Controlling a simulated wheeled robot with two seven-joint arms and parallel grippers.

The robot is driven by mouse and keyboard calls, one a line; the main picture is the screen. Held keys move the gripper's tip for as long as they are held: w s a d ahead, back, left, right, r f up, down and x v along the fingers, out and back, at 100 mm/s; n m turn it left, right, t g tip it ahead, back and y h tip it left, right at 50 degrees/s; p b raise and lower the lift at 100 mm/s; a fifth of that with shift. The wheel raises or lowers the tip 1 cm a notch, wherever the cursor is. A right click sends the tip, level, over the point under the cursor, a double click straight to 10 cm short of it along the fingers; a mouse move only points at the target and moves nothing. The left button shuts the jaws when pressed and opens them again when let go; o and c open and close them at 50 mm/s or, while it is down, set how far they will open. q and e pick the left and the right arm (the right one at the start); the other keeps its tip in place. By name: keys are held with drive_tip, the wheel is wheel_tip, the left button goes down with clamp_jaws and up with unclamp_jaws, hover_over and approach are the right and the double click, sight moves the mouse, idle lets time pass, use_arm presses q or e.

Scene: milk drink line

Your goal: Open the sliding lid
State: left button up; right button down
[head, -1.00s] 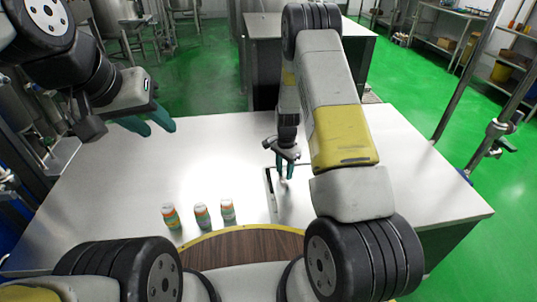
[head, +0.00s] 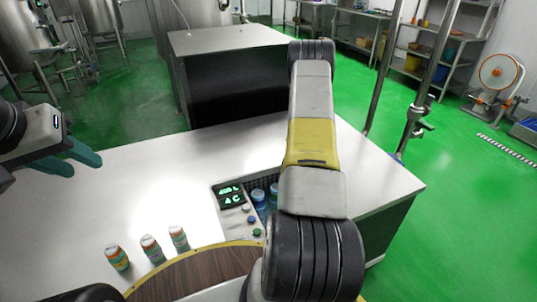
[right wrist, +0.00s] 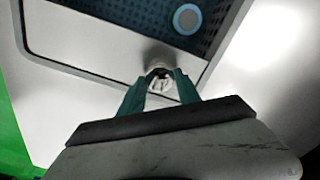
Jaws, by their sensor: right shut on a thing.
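The sliding lid (right wrist: 95,40) is a flat grey panel in the right wrist view, set in a recessed frame in the white table top. My right gripper (right wrist: 160,82) is shut on its small pale knob (right wrist: 158,68). Beyond the lid's edge the dark perforated compartment (right wrist: 215,25) is uncovered, with a round blue-rimmed bottle top (right wrist: 187,19) in it. The head view shows part of this opening with blue bottles (head: 259,196); my right arm hides the rest, the right gripper and the lid. My left gripper (head: 80,163) hangs empty and apart over the table's left side.
A control panel (head: 236,204) with a lit display and buttons lies left of the opening. Three striped bottles (head: 151,249) stand on the white table (head: 150,190) near the brown front section. The table's left and middle are clear. A dark-sided bench stands behind.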

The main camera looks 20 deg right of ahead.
drive_tip(key=shift+d, duration=1.1)
drive_tip(key=c, duration=0.9)
unclamp_jaws()
drive_tip(key=shift+o, duration=0.2)
drive_tip(key=shift+r, duration=0.1)
wheel_tip(320, 180, up, 8)
drive_tip(key=shift+f, duration=0.2)
